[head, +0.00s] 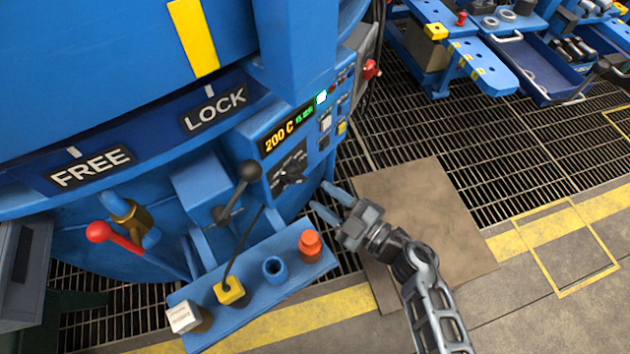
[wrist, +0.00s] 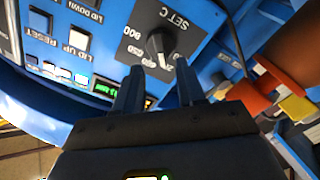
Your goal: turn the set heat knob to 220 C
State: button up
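The set heat knob is a dark knob with a light pointer on a dark dial plate of the blue control panel. It shows in the head view (head: 292,175) and, seen upside down, in the wrist view (wrist: 159,44). The display (head: 289,129) above it reads 200 C in orange, with small green text beside it. My gripper (head: 327,199) is open and empty, with its two blue fingers to the right of the panel. In the wrist view the fingertips (wrist: 160,74) are spread, pointing toward the knob; I see no clear contact.
A blue shelf (head: 235,318) below the panel carries a red-orange cylinder (head: 310,245), a blue cup and a yellow block. A black-balled lever (head: 249,171) stands left of the knob. A red-handled lever (head: 100,231) is further left. Brown plate (head: 425,215) covers floor grating.

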aim_at(301, 182)
jog(key=shift+b+x, duration=0.55)
jog(key=shift+x, duration=2.2)
jog(key=shift+c, duration=0.3)
grip_shut()
